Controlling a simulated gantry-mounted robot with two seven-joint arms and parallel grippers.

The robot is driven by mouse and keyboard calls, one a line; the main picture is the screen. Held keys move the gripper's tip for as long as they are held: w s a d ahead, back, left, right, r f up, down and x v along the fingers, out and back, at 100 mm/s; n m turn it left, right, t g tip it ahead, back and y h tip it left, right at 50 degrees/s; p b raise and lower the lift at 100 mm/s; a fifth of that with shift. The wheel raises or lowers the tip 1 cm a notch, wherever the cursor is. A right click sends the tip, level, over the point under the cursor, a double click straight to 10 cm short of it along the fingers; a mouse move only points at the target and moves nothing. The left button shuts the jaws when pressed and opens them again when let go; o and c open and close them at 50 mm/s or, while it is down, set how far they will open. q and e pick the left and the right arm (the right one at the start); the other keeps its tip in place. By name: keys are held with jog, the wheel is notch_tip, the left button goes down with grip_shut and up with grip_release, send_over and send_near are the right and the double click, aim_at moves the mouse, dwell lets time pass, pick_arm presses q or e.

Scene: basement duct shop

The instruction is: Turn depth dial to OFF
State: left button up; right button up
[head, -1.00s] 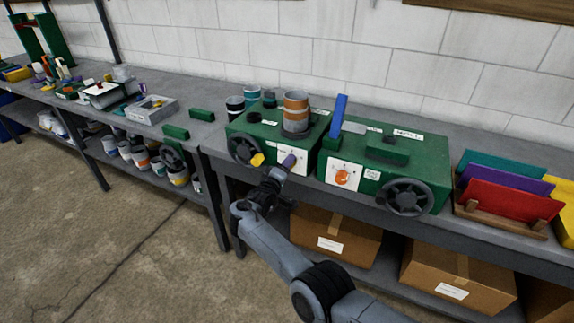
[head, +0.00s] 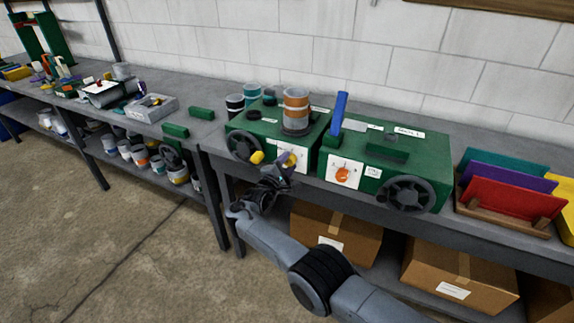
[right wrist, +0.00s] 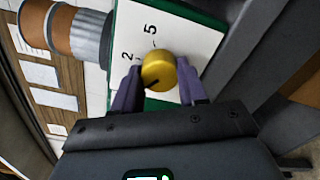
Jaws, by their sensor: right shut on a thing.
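The yellow depth dial (right wrist: 158,72) sits on a white plate (right wrist: 192,45) on the front of the left green machine (head: 275,126). The plate shows the numbers 2 and 5 in the right wrist view; OFF is not readable. A dark pointer line on the dial points toward the lower left of that view. My right gripper (right wrist: 160,82) has its purple fingers on either side of the dial and is shut on it. In the head view, the right gripper (head: 284,166) is in front of the plate and partly hides the dial. My left gripper is out of view.
A second green machine (head: 410,160) with an orange dial (head: 343,174) stands right of the first. An orange-banded can (head: 296,108) stands on the first machine.

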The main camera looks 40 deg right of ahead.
jog(key=shift+f+n, duration=0.1)
jog(key=shift+n, duration=0.5)
jog(key=o, duration=1.1)
jog(key=shift+c, duration=0.2)
jog(key=shift+s+a+r+p, duration=0.15)
jog(key=shift+a+r+p, duration=0.15)
jog(key=shift+p, duration=0.2)
jog(key=p+v, duration=0.6)
jog(key=v, duration=0.4)
jog(key=shift+f, duration=0.35)
